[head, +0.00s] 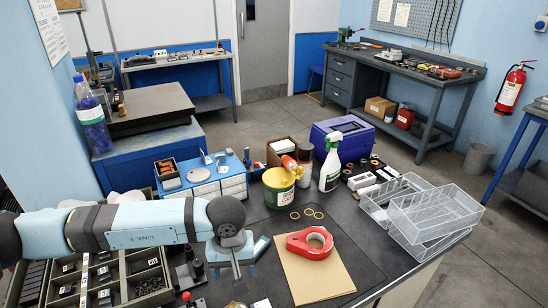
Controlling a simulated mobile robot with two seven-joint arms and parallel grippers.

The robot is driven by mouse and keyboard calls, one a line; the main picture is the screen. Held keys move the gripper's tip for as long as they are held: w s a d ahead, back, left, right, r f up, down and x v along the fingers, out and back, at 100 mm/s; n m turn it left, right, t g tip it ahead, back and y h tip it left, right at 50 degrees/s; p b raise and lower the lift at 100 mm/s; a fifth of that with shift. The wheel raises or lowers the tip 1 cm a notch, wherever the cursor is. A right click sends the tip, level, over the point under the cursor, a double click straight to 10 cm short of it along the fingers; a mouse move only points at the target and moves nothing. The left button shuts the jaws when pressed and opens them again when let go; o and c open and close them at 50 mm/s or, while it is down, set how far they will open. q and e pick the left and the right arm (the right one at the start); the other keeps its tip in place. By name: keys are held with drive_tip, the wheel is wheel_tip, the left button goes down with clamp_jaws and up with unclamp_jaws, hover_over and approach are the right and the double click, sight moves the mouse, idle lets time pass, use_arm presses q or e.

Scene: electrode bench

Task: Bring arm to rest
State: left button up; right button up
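My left arm (140,226) comes in from the left edge and stretches across the front of the workbench (372,254). Its gripper (236,270) points down over the bench, right of the compartment tray and left of the brown sheet. The fingers are small and seen nearly edge-on, so their opening is unclear. I see nothing clearly held. My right arm and gripper are not in view.
A compartment tray (128,258) lies beneath my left arm. A red tape dispenser (311,242) rests on a brown sheet (318,275). Behind stand a green tub (278,190), a spray bottle (331,165) and a blue-topped drawer unit (204,178). Clear bins (434,212) sit right.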

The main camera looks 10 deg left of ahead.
use_arm(q)
drive_tip(key=s+d+n+g+h+p, duration=0.1)
drive_tip(key=s+d+n+g+h, duration=0.2)
drive_tip(key=s+d+h, duration=0.35)
drive_tip(key=s+d+r+n+g+h+p, duration=0.25)
drive_tip(key=s+d+r+n+h, duration=0.35)
drive_tip(key=d+r+n+h, duration=0.45)
drive_tip(key=w+a+n+t+h+p, duration=0.1)
drive_tip(key=w+a+n+t, duration=0.15)
drive_tip(key=n+t, duration=0.75)
drive_tip(key=w+a+n+t+h+p, duration=0.1)
drive_tip(key=w+n+t, duration=0.2)
drive_tip(key=n+t, duration=0.8)
drive_tip(key=w+a+f+n+y+p, duration=0.1)
drive_tip(key=a+f+n+y, duration=0.6)
drive_tip(key=n, duration=1)
drive_tip(key=s+a+f+n+g+y+p, duration=0.2)
drive_tip(key=s+a+f+n+g+y, duration=0.2)
drive_tip(key=s+a+f+n+y, duration=0.5)
wheel_tip(320, 180, down, 6)
drive_tip(key=s+a+n, duration=0.2)
drive_tip(key=n, duration=0.3)
drive_tip(key=shift+s+a+r+n+g, duration=0.25)
drive_tip(key=shift+a+n+g, duration=0.1)
drive_tip(key=shift+a, duration=0.05)
